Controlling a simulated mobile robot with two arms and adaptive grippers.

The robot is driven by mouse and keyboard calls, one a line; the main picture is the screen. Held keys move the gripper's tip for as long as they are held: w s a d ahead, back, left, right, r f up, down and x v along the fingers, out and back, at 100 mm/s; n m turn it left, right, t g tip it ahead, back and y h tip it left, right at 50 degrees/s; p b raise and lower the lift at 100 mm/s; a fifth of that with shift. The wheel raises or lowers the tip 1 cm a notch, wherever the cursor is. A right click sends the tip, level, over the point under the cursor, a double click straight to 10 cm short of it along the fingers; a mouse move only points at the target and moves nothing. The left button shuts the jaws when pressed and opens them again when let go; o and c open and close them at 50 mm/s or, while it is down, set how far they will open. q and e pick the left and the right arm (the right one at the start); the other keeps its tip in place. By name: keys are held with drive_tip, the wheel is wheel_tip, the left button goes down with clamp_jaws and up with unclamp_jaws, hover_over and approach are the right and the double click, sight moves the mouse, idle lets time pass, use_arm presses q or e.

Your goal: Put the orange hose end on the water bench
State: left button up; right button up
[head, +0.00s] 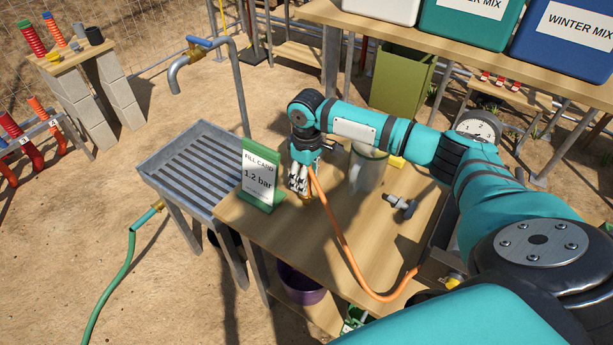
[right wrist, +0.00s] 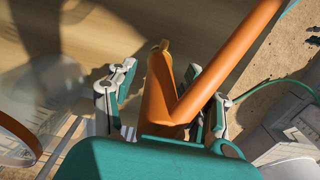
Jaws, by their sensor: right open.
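The water bench (head: 290,235) is a wooden table in the middle of the head view. The orange hose (head: 345,238) runs from its lower right edge up to my right gripper (head: 298,185), which points down over the bench behind the fill card. In the right wrist view, the orange hose end (right wrist: 160,85) lies between the fingers of my right gripper (right wrist: 160,72), which are open on either side of it. Its brassy tip is at the bench top; I cannot tell whether it touches the wood. My left gripper is out of view.
A green-based fill card (head: 262,180) reading 1.2 bar stands near the bench's left edge. A clear jug (head: 368,170) and a grey fitting (head: 400,204) are to the right. A slatted metal sink (head: 205,165) with a tap adjoins the left. The bench's front is clear.

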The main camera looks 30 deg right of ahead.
wheel_tip(320, 180, up, 12)
drive_tip(key=shift+r+b, duration=0.1)
drive_tip(key=shift+b, duration=0.85)
